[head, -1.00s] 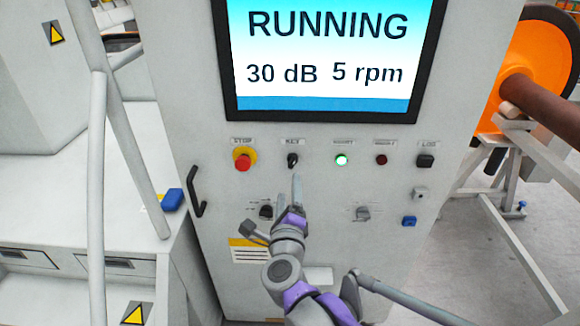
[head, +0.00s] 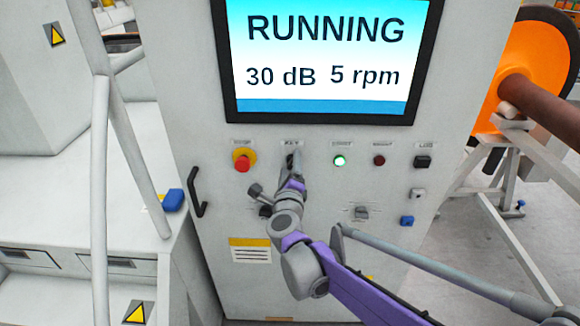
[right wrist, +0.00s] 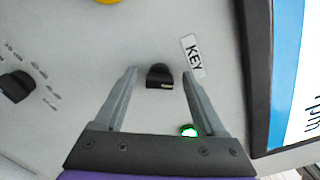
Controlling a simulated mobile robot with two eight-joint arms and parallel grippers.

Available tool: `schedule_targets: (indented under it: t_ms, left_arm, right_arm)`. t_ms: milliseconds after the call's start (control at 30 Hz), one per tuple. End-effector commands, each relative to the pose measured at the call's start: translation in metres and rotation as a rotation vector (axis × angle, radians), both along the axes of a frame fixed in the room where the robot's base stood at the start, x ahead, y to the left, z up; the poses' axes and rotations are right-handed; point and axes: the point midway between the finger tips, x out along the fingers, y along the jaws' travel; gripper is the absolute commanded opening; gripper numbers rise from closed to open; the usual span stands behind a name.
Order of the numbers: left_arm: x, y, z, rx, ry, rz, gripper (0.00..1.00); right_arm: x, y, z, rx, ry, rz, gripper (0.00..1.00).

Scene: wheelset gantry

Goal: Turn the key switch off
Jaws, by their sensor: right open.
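The key switch is a small black knob (right wrist: 160,77) under a KEY label (right wrist: 193,57) on the grey cabinet front, seen in the right wrist view. In the head view the key switch (head: 290,161) is partly hidden behind my right gripper (head: 294,162). My right gripper, also in the right wrist view (right wrist: 160,82), is open, with one finger on each side of the knob. A gap shows between the knob and each finger. My left gripper is not in view.
A red stop button (head: 243,161) on a yellow base sits left of the key switch. A lit green button (head: 339,161) and a dark red one (head: 379,160) sit to its right. A screen (head: 322,60) above reads RUNNING, 30 dB, 5 rpm. A black handle (head: 197,192) juts out at left.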

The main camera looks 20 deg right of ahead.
Motion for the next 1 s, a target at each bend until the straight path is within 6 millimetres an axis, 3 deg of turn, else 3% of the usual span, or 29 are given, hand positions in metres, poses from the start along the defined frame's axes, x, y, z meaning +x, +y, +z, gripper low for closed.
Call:
schedule_targets:
  t_ms: [67, 433, 767, 1000]
  left_arm:
    - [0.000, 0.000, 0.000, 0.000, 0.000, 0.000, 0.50]
    - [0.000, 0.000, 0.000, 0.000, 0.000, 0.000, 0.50]
    - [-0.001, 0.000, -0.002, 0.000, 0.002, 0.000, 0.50]
    - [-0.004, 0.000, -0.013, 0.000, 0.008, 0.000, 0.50]
  right_arm:
    - [0.000, 0.000, 0.000, 0.000, 0.000, 0.000, 0.69]
    - [0.000, 0.000, 0.000, 0.000, 0.000, 0.000, 0.02]
    - [0.000, 0.000, -0.001, -0.021, 0.007, -0.001, 0.00]
    - [0.000, 0.000, -0.003, -0.127, 0.038, 0.000, 0.00]
